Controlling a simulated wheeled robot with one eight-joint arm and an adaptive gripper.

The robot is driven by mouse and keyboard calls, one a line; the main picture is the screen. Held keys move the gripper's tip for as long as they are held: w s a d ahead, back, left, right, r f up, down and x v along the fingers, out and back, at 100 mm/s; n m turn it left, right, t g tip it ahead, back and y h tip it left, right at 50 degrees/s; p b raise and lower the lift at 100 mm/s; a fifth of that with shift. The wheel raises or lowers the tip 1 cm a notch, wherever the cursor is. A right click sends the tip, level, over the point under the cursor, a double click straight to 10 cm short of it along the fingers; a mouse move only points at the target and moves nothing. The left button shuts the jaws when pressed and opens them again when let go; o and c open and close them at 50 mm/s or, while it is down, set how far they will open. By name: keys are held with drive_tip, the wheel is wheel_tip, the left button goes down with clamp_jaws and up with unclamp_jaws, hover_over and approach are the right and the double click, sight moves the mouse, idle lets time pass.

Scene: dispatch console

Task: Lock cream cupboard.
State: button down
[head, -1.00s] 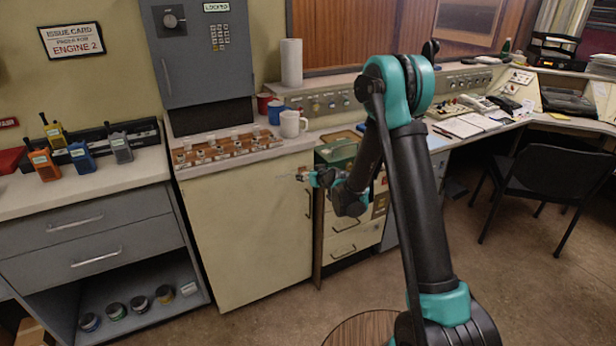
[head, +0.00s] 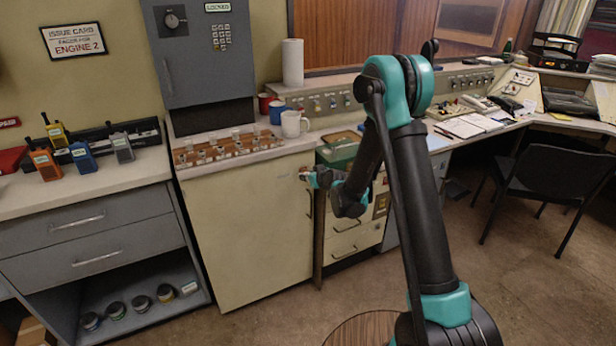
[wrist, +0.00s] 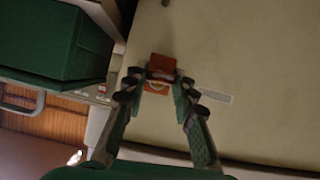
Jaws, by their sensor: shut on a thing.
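My gripper (head: 305,174) is at the door's upper right corner. In the wrist view my gripper's fingertips (wrist: 160,82) are closed together on a small thing with a pale loop. An orange-red square (wrist: 162,66) shows right at the tips; I cannot tell whether it is a tag or a plate on the door. Any keyhole is hidden.
A rack of small tagged pieces (head: 225,148) and mugs (head: 291,124) stand on the cupboard top. A green box (head: 340,148) sits on the drawers just to the right. A grey drawer unit (head: 90,235) stands on the left.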

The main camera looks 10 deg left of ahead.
drive_tip(key=shift+n+t+h, duration=0.4)
drive_tip(key=shift+n, duration=0.3)
drive_tip(key=shift+a, duration=0.1)
drive_tip(key=shift+w+a+n+t+h, duration=0.1)
drive_tip(key=shift+n+t+h, duration=0.5)
drive_tip(key=shift+n, duration=0.5)
